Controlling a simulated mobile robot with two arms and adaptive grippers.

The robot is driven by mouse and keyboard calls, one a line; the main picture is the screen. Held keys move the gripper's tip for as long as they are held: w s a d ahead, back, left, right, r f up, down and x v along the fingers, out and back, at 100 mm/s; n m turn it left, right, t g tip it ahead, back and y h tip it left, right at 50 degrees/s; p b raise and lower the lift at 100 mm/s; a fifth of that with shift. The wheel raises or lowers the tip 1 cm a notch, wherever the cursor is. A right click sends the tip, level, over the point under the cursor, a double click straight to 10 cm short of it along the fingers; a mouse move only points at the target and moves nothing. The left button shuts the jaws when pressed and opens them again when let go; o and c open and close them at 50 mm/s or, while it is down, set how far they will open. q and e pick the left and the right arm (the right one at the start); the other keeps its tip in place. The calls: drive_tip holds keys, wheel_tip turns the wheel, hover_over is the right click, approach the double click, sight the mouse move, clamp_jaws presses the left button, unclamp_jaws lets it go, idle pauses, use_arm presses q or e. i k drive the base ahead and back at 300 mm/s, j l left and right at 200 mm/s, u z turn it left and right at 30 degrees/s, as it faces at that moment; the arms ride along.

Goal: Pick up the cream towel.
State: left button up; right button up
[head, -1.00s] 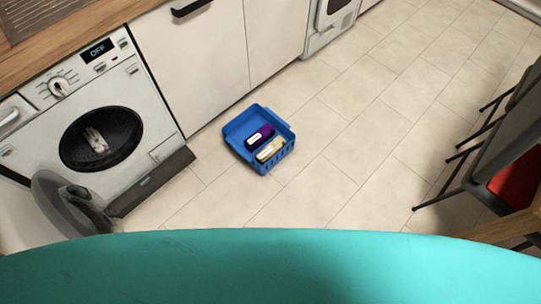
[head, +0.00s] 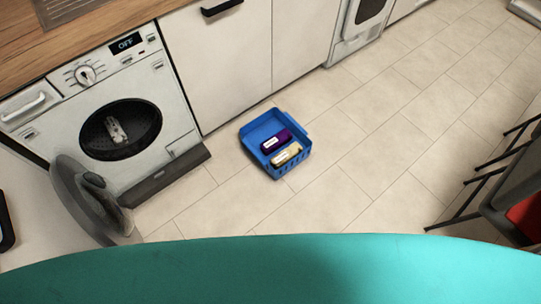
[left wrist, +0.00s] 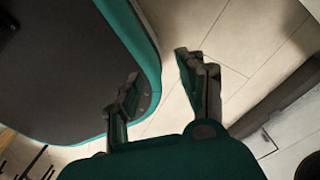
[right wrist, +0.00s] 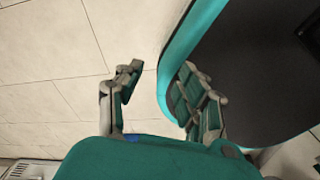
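In the head view a blue basket (head: 262,134) stands on the floor right of the washing machine. It holds a rolled purple towel (head: 276,141) and a rolled cream towel (head: 287,155), each with a pale band or label. The cream one lies on the near side. Neither gripper shows in the head view. In the left wrist view my left gripper (left wrist: 157,72) is open and empty above the floor, beside my base. In the right wrist view my right gripper (right wrist: 158,70) is open and empty, also beside my base.
The washing machine (head: 85,110) has its round door (head: 92,200) swung open toward me, with something pale in the drum. White cabinets (head: 225,60) line the back. Dark chairs (head: 500,190) stand at the right. The tiled floor (head: 380,130) between is clear.

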sight(289, 154)
drive_tip(key=i+l+u, duration=0.2)
drive_tip(key=l+u, duration=0.15)
drive_tip(key=u, duration=0.15)
drive_tip(key=i+l+u, duration=0.15)
drive_tip(key=l+u, duration=0.3)
drive_tip(key=j, duration=0.1)
